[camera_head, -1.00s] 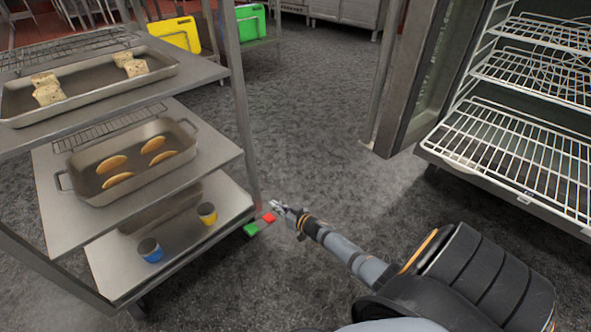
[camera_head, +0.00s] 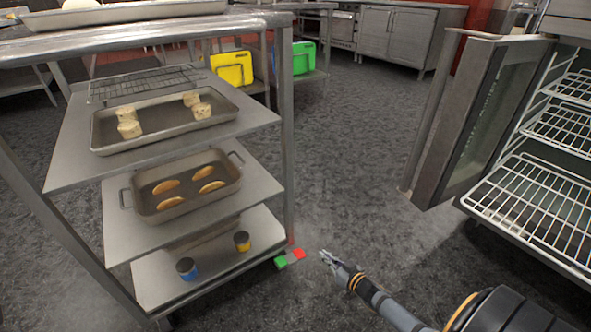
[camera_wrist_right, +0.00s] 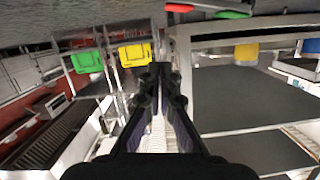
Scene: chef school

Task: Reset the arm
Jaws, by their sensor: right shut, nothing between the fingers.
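My right gripper (camera_head: 328,260) is in the lower middle of the head view, at the end of my right arm coming in from the lower right. It is shut and empty, over the floor just right of the cart's lower corner. In the right wrist view the gripper (camera_wrist_right: 160,75) shows dark fingers close together with nothing between them. My left gripper is not in view.
An open oven with wire racks (camera_head: 540,205) stands right; floor between is clear.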

